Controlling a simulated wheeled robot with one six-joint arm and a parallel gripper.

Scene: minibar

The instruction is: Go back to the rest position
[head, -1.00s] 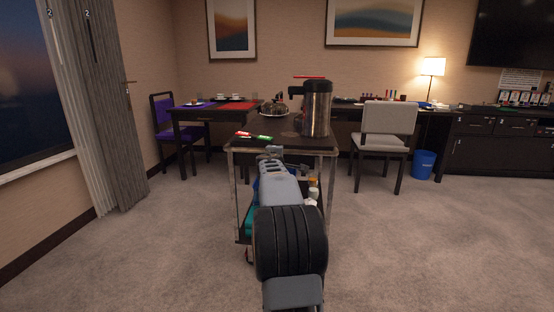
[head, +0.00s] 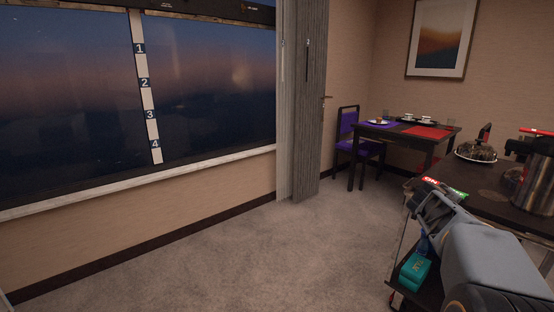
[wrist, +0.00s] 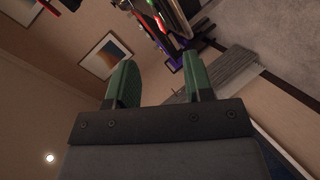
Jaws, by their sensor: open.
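My gripper (wrist: 158,82) shows in the wrist view with its two green fingers spread apart and nothing between them. The wrist view is tilted, with the wall, pictures and table at odd angles. In the head view my arm reaches in from the lower right, over the near side of a dark-topped cart (head: 497,204).
The cart holds a steel urn (head: 537,187), a plate of dark food (head: 476,152) and red and green labelled items (head: 443,186). A teal box (head: 415,270) lies on its lower shelf. A set table (head: 405,133) and purple chair (head: 350,135) stand behind. Carpet (head: 250,245) at left is clear.

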